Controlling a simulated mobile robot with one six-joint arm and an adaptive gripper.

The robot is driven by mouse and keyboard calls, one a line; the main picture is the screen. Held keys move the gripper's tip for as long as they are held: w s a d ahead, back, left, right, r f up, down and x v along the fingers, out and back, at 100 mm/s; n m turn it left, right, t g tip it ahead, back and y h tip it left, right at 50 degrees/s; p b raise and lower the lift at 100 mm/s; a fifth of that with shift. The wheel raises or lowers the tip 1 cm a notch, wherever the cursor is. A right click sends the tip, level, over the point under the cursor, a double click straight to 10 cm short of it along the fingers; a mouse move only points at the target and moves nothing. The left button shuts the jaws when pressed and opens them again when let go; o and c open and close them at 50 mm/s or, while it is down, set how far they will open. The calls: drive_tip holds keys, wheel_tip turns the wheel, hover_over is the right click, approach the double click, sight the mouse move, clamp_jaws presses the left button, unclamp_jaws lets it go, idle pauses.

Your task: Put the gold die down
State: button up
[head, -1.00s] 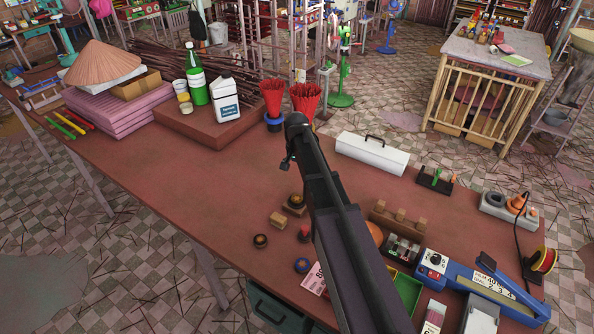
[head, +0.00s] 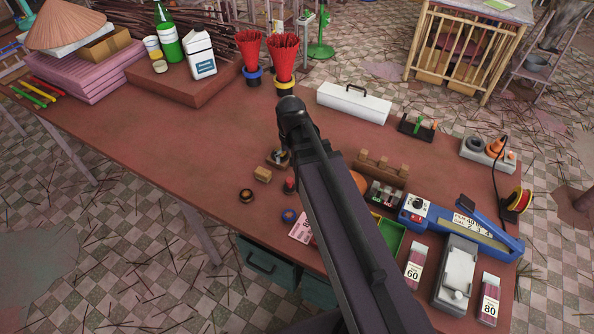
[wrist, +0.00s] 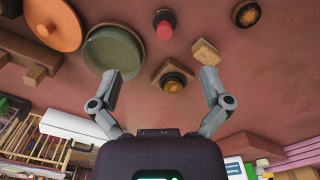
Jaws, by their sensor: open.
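My gripper (wrist: 161,86) is open and empty in the wrist view, its two fingers wide apart. Between and beyond the fingertips, a round dark die with a gold-brown centre (wrist: 173,83) sits on a dark square base (wrist: 160,68). No finger visibly touches it. In the head view the square base (head: 270,163) shows beside my arm, and my gripper is hidden there. Another dark round piece with a gold-brown centre lies apart on the table, in the wrist view (wrist: 246,13) and the head view (head: 246,195). I cannot tell for certain which is the gold die.
A small wooden block (wrist: 205,52) lies close to the right finger. A red-topped piece (wrist: 164,25), a round greenish dish (wrist: 113,50) and an orange disc (wrist: 53,20) lie nearby. A blue-rimmed piece (head: 289,216) is near the front edge. The table's left middle (head: 170,130) is clear.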

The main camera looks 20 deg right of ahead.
drive_tip(key=shift+n, duration=0.8)
drive_tip(key=s, duration=0.5)
drive_tip(key=shift+s+d, duration=0.1)
drive_tip(key=shift+s, duration=0.15)
